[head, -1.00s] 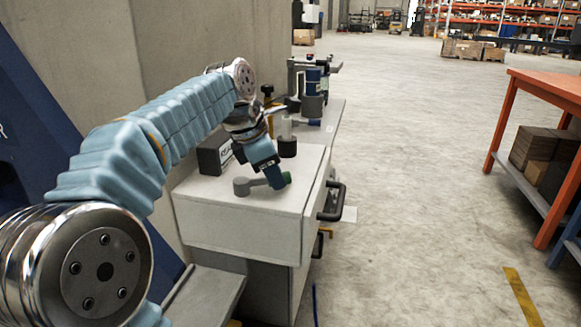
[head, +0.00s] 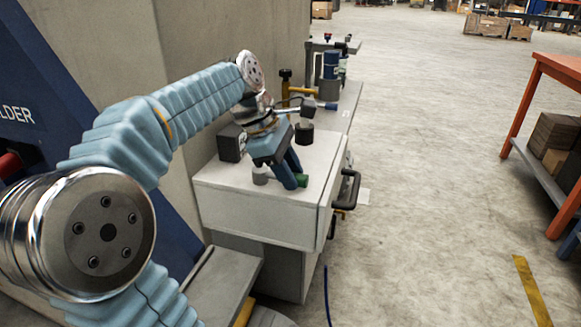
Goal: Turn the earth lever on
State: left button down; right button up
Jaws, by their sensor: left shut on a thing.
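A small lever with a grey round pivot (head: 260,175) and a green end (head: 303,181) lies on top of the white cabinet (head: 240,205). My left gripper (head: 293,178) points down over the lever. Its blue fingers are shut on the lever near the green end. The fingers hide most of the lever's arm between pivot and tip. Whether this is the earth lever cannot be read from any label. My right gripper is not in view.
A dark box (head: 232,143) and a black-based post (head: 304,132) stand on the cabinet behind the gripper. A dark handle (head: 349,189) sticks out at the cabinet's right side. An orange table (head: 557,85) stands far right, with clear floor between.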

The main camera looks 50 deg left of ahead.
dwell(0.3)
pick_arm(q)
jog(key=c, duration=0.9)
grip_release()
jog(key=shift+o, duration=0.2)
jog(key=shift+r, duration=0.1)
jog(key=p+v, duration=0.2)
jog(key=v, duration=1.1)
jog(key=shift+s+r+p, duration=0.15)
jog(key=shift+r+p, duration=0.1)
jog(key=shift+p, duration=0.15)
